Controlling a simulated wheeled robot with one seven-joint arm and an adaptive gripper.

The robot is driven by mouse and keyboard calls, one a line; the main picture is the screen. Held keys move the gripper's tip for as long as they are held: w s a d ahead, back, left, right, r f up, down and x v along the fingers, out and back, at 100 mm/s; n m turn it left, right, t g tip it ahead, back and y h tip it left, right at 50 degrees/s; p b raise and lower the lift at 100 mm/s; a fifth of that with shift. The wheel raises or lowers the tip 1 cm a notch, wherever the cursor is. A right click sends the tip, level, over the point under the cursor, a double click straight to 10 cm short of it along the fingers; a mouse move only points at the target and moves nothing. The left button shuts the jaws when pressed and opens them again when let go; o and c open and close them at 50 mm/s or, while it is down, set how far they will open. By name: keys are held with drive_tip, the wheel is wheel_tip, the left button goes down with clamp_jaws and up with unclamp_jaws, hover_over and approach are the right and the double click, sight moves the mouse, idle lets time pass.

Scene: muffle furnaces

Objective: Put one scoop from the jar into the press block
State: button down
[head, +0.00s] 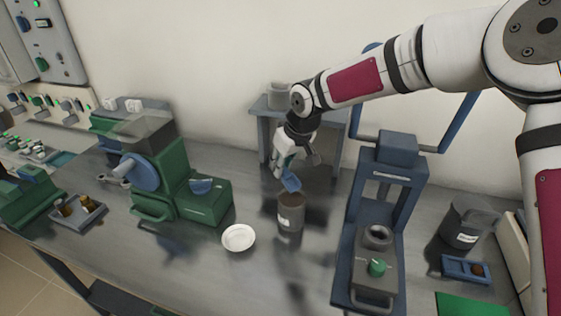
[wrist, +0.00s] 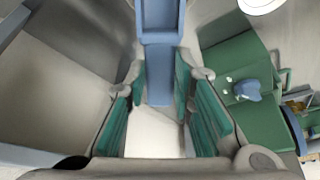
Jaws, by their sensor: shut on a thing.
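My gripper (head: 284,168) is shut on the handle of a blue scoop (head: 291,183). The scoop also shows in the wrist view (wrist: 160,15), pointing away between the fingers, and the part of its bowl in view looks empty there. In the head view it hangs just above the mouth of a jar (head: 290,218) with brown contents and a pale label; whether it touches is hard to tell. The press block (head: 376,236), a grey ring-shaped piece with an opening on top, appears to sit on the blue press (head: 368,205) right of the jar.
A white dish (head: 238,238) lies left of the jar. A green machine (head: 205,195) stands further left. A small stand (head: 262,125) with a grey pot (head: 279,96) is behind. A dark container (head: 466,228) and blue tray (head: 455,268) are at right.

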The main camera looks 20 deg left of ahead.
sight(293, 188)
drive_tip(key=shift+s+d+r+t+y+p, duration=0.3)
drive_tip(key=shift+d+t+y+p, duration=0.1)
drive_tip(key=shift+y+p, duration=0.25)
drive_tip(key=shift+s+d+r+t+y+p, duration=0.15)
drive_tip(key=shift+s+d+t+y+p, duration=0.2)
drive_tip(key=shift+y, duration=0.4)
drive_tip(key=shift+s+d+r+t+y, duration=0.2)
drive_tip(key=shift+d+t+y, duration=0.2)
drive_tip(key=shift+t+y, duration=0.5)
drive_tip(key=y, duration=0.1)
drive_tip(key=d+t+b, duration=0.1)
drive_tip(key=y+b, duration=0.1)
drive_tip(key=shift+s+d+r+y, duration=0.15)
drive_tip(key=shift+s+r+y, duration=0.1)
drive_tip(key=shift+s+y, duration=0.05)
drive_tip(key=shift+f+b, duration=2)
drive_tip(key=shift+f, duration=1.65)
drive_tip(key=shift+s+d+f, duration=0.15)
drive_tip(key=shift+d+f, duration=0.05)
drive_tip(key=shift+f, duration=0.25)
drive_tip(key=shift+s+d+f, duration=0.15)
drive_tip(key=shift+f, duration=0.25)
drive_tip(key=shift+w+a+r+g+h+p, duration=0.15)
drive_tip(key=shift+a+g+h+p, duration=0.15)
drive_tip(key=shift+h+p, duration=0.35)
